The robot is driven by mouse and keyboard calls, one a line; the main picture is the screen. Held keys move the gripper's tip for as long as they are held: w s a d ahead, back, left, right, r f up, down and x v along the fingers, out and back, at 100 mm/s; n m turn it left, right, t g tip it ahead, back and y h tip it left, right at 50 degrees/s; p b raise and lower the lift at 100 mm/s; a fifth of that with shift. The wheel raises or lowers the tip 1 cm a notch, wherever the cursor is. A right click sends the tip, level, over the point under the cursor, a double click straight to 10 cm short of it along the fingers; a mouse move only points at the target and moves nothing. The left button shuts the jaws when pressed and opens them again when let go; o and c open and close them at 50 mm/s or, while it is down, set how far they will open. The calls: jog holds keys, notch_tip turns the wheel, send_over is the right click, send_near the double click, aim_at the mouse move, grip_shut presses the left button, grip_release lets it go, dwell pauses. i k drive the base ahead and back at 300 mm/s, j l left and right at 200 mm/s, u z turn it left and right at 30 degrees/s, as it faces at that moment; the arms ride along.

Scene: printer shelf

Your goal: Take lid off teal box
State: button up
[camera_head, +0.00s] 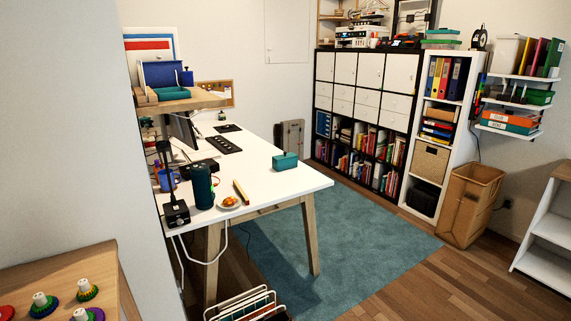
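Several teal things show in the head view, and I cannot tell which is the task's teal box. A small teal box-like object (285,160) sits on the white desk near its right end; I cannot make out a separate lid. Stacked teal-green containers (440,39) stand on top of the white open shelf at the back right; their lids are too small to tell. A shallow teal tray (173,93) lies on the raised wooden shelf above the desk. My gripper is not in view.
A wire rack (245,304) is low in front. The teal rug (350,240) is mostly clear.

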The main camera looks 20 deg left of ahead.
aim_at(286, 156)
jog(key=i+j, duration=0.1)
jog(key=i, duration=1.25)
jog(key=i+j+z, duration=0.1)
jog(key=i, duration=0.55)
jog(key=i+z, duration=0.3)
jog(key=i, duration=0.9)
jog(key=i+u, duration=0.35)
jog(key=u, duration=0.15)
jog(key=i+l+u, duration=0.15)
jog(key=i+u, duration=0.15)
jog(key=u, duration=0.15)
